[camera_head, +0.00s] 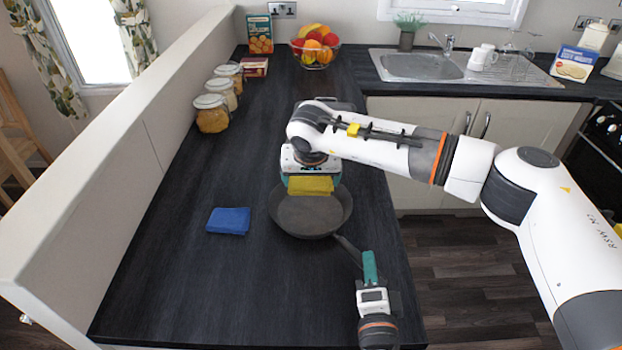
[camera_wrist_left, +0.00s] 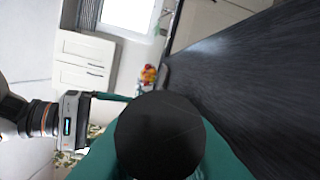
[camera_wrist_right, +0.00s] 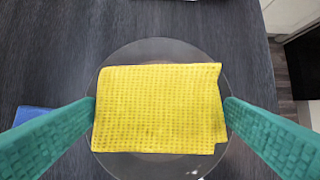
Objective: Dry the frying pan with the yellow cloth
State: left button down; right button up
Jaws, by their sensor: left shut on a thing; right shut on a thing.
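The dark frying pan (camera_head: 305,215) sits on the counter, its handle (camera_head: 347,248) pointing toward the lower right. My left gripper (camera_head: 369,264) is shut on the handle; in the left wrist view the dark handle end (camera_wrist_left: 160,135) fills the space between its teal fingers. My right gripper (camera_head: 310,178) is above the far part of the pan, shut on the yellow cloth (camera_head: 311,187). In the right wrist view the cloth (camera_wrist_right: 160,108) lies flat between the fingers and covers most of the pan; its rim (camera_wrist_right: 160,46) shows around it. I cannot tell whether cloth and pan touch.
A folded blue cloth (camera_head: 229,221) lies left of the pan. Several jars (camera_head: 212,113) line the low wall. A fruit bowl (camera_head: 315,50) and boxes stand at the back. The sink (camera_head: 420,67) is at the back right. The counter's near left is clear.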

jog(key=shift+r, duration=3)
pick_arm(q)
jog(key=c, duration=1.2)
grip_release()
jog(key=shift+c, duration=0.2)
